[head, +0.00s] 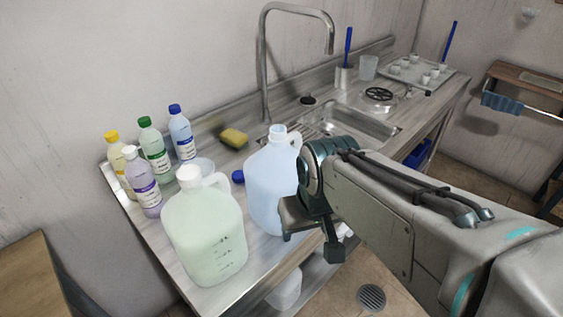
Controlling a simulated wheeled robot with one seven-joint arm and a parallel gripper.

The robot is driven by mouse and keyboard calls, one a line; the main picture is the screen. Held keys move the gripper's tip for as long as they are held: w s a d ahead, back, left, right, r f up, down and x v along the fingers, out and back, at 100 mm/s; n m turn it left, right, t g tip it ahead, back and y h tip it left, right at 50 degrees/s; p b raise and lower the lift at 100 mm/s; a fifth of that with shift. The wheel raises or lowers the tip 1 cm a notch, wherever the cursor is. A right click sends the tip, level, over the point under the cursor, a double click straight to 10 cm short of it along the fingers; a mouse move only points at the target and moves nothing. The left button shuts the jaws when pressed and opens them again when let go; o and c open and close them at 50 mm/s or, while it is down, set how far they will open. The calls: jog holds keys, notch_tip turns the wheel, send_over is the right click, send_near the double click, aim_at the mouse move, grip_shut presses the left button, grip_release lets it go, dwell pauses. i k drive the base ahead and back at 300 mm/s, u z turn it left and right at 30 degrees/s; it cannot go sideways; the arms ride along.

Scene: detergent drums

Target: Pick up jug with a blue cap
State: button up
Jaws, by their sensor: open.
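A translucent pale-blue jug (268,188) stands upright on the steel counter, and its neck looks uncapped. A blue cap (238,177) shows just left of it. A pale-green jug (205,238) with a white cap stands in front and to the left. My gripper (312,236) is at the pale-blue jug's lower right side, with its jaws apart and nothing seen between them. One finger overlaps the jug's edge in the picture; I cannot tell whether it touches. My wrist hides part of the jug's right side.
Several small bottles (155,150) with coloured caps stand at the counter's left end. A yellow sponge (234,138) lies behind the jugs. The sink (350,122) with its tall tap (264,70) is behind my arm. A tray (440,82) with cups lies at the far end.

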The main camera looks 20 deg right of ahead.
aim_at(270, 174)
jog(key=k, duration=0.5)
jog(key=z, duration=1.3)
jog(key=i, duration=1.15)
jog(key=u, duration=2.85)
